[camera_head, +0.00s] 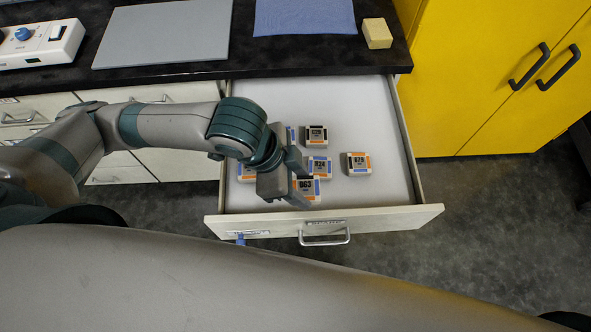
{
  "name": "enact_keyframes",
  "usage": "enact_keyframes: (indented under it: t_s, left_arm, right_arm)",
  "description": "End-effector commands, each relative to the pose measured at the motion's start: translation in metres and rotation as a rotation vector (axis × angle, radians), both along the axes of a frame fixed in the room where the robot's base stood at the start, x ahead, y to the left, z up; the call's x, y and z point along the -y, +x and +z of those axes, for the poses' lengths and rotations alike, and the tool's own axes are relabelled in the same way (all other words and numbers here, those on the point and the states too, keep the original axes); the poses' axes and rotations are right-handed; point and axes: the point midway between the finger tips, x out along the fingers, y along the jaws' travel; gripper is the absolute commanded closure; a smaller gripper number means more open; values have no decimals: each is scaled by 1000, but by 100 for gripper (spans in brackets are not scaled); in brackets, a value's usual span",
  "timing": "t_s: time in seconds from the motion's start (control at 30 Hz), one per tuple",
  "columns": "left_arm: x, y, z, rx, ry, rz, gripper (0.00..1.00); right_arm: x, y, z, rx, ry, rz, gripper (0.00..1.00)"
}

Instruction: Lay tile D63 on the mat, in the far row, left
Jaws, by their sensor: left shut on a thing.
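Tile D63 (312,187), a small block with a dark label and orange and blue edge marks, is at the front of the open drawer (384,192). My left gripper (299,182) is shut on tile D63, partly covering its left side. I cannot tell whether the tile touches the drawer floor. A flat grey mat (162,35) lies on the dark counter behind, with no tile on it. My right gripper is not in view.
Other tiles stand in the drawer: 679 (358,163), one behind D63 (320,166) and one farther back (316,134); more are partly hidden by my gripper. A blue cloth (305,14), a yellow block (377,33) and a white device (38,44) are on the counter (270,61). Yellow cabinets stand right.

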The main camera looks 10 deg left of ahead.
Motion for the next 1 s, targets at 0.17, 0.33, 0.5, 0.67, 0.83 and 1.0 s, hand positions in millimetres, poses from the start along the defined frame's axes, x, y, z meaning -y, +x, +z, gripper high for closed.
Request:
enact_keyframes:
  t_s: [0.17,0.33,0.5,0.67,0.83,1.0]
  left_arm:
    - [-4,15,0,4,3,81,80]
    - [-21,59,0,11,10,329,80]
    - [-61,115,0,10,12,711,80]
    - [-107,154,0,5,6,1056,80]
    - [-139,171,-1,0,2,1267,80]
    - [-146,174,-1,0,-1,1311,80]
  right_arm:
    - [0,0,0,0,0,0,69]
    - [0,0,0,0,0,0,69]
    - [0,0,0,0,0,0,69]
    - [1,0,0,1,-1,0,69]
    - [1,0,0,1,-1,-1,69]
    - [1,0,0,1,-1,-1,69]
